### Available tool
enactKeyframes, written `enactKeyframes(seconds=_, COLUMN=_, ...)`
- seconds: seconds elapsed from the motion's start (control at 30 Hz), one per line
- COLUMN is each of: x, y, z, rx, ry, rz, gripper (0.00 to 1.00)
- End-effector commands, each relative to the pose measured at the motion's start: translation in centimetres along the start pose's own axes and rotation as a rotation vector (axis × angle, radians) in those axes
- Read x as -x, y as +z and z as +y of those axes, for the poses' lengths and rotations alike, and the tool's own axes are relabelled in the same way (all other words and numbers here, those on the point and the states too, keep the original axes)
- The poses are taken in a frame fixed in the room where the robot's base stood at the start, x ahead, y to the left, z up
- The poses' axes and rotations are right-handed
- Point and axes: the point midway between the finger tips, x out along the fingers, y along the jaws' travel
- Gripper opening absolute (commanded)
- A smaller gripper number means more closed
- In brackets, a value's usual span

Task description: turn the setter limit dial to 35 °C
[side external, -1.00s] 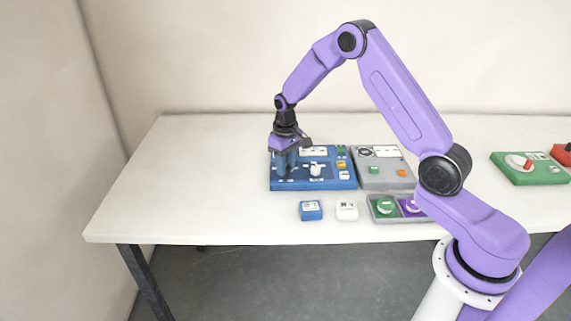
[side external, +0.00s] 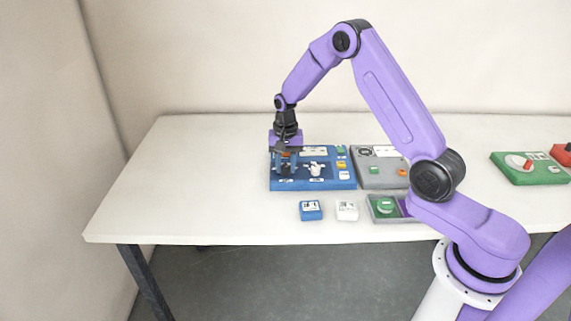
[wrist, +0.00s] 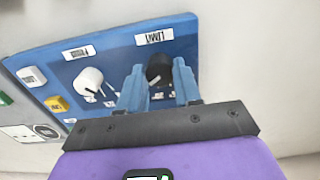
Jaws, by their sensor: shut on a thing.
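The blue setter panel (side external: 340,182) stands on the table under my gripper. It fills the upper part of the wrist view (wrist: 118,58). The limit dial (wrist: 157,66) is a black knob with a pale pointer line, beside a white label reading LIMIT upside down. My gripper (side external: 286,168) points down at the panel's left part in the side view. In the wrist view its two blue fingers (wrist: 159,72) stand on either side of the black dial and are shut on it. Scale marks near the dial are partly hidden by the fingers and too small to read.
A white knob (wrist: 88,80) sits beside the black dial on the same panel; it also shows in the side view (side external: 316,169). A grey panel (side external: 382,178) adjoins at right. A blue box (side external: 311,210) and a white box (side external: 346,210) lie in front. The table's left is clear.

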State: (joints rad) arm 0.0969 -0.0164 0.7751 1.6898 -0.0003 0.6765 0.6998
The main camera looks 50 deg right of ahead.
Motion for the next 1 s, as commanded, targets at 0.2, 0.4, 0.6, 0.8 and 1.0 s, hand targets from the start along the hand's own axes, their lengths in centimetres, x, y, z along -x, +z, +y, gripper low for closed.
enactKeyframes(seconds=0.2, x=0.05, y=0.09, z=0.02, rx=-0.067, ry=0.002, rz=-0.003, gripper=0.03)
enactKeyframes(seconds=0.4, x=0.05, y=0.09, z=0.00, rx=-0.086, ry=0.002, rz=-0.003, gripper=0.03)
enactKeyframes(seconds=0.6, x=0.05, y=0.09, z=0.00, rx=-0.089, ry=0.001, rz=-0.003, gripper=0.03)
enactKeyframes(seconds=0.8, x=0.05, y=0.08, z=-0.01, rx=-0.088, ry=0.001, rz=-0.002, gripper=0.53)
enactKeyframes(seconds=1.0, x=0.03, y=0.05, z=-0.01, rx=-0.087, ry=0.000, rz=-0.001, gripper=0.59)
